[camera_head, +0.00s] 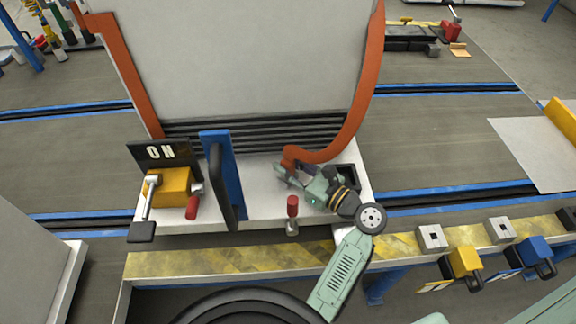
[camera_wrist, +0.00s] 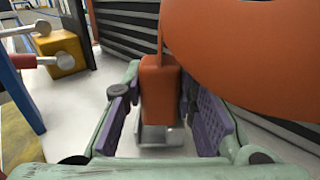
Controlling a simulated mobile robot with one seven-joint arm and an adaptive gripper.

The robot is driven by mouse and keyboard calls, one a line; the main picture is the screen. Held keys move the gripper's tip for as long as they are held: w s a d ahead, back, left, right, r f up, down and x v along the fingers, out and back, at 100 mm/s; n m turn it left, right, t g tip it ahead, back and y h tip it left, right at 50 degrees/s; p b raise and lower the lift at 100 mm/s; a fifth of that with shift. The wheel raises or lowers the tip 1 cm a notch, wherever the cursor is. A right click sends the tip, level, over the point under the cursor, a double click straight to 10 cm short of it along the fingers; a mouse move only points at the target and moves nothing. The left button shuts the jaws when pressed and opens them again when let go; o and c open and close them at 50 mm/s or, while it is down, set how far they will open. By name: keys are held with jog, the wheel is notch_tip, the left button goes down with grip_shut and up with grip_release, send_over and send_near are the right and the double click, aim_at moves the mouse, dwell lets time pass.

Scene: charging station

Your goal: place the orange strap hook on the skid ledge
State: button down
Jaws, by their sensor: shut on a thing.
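The orange strap (camera_head: 370,80) hangs down the right side of the grey cabinet and curves left to its hook end (camera_head: 290,154). My gripper (camera_head: 293,172) is shut on this strap hook, low over the white skid ledge (camera_head: 262,200). In the wrist view the orange hook block (camera_wrist: 160,85) stands upright between the purple finger pads, with a grey metal piece below it. The pale ledge surface (camera_wrist: 75,110) lies underneath. I cannot tell whether the metal touches the ledge.
A blue post (camera_head: 222,170) and a yellow box with levers (camera_head: 170,187) stand left on the skid. A dark open box (camera_head: 347,176) sits to the right. A striped yellow beam (camera_head: 200,262) runs in front.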

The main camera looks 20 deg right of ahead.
jog(key=shift+f, duration=0.45)
jog(key=c, duration=1.3)
grip_release()
jog(key=shift+f, duration=0.15)
jog(key=shift+s+d, duration=0.1)
jog(key=shift+s, duration=0.05)
jog(key=b+v, duration=0.1)
jog(key=v, duration=1)
jog(key=shift+s+d, duration=0.15)
jog(key=shift+s, duration=0.2)
